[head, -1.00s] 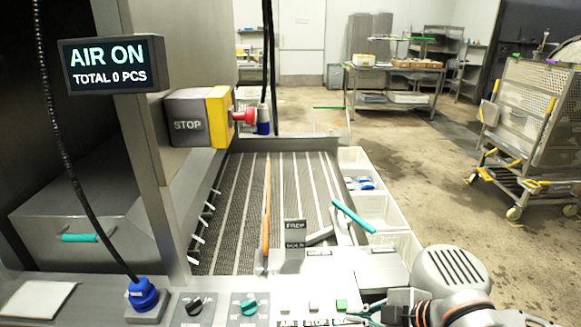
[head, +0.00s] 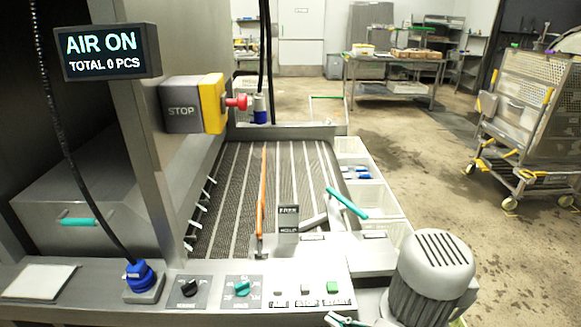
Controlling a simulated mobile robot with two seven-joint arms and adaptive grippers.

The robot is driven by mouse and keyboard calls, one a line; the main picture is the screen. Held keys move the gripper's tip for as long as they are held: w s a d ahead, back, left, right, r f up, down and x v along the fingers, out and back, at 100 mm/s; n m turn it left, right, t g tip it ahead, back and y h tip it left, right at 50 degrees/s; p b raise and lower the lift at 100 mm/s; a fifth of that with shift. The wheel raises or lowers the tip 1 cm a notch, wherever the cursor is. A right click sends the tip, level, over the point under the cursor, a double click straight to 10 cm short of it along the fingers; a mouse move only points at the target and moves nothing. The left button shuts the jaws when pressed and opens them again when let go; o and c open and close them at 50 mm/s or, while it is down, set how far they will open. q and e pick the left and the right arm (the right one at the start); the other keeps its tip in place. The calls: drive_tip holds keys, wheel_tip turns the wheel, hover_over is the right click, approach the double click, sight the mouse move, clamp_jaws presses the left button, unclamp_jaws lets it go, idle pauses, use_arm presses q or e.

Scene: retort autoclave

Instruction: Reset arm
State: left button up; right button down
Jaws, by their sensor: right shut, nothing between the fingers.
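Only the tips of my right gripper (head: 340,320) show, teal and shut with nothing between them, at the bottom edge in the head view. They are just in front of the control panel (head: 262,293), below its green START button (head: 332,287), and left of the grey ribbed motor (head: 433,268). I cannot tell whether they touch the panel. The rest of my right arm is almost wholly out of view. My left gripper and arm are not in view.
A ribbed conveyor bed (head: 290,180) with an orange rod (head: 262,200) and a teal-handled lever (head: 346,203) lies behind the panel. A yellow box with a red stop button (head: 237,102) juts out above. A wheeled cart (head: 520,110) stands right; floor between is clear.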

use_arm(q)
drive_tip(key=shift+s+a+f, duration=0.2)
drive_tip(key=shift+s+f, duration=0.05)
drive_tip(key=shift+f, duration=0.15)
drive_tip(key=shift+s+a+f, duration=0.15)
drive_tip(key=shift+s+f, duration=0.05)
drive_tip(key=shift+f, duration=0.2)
use_arm(e)
drive_tip(key=s+d+f+m+h, duration=0.2)
drive_tip(key=s+d+f+m, duration=0.1)
drive_tip(key=s+d+f, duration=0.2)
drive_tip(key=s+d+f+m+h, duration=0.3)
drive_tip(key=s+d+f, duration=0.3)
drive_tip(key=s+f, duration=0.3)
wheel_tip(320, 180, down, 2)
drive_tip(key=shift+d+f+m, duration=0.1)
drive_tip(key=shift+d+m, duration=0.2)
drive_tip(key=shift+m, duration=0.1)
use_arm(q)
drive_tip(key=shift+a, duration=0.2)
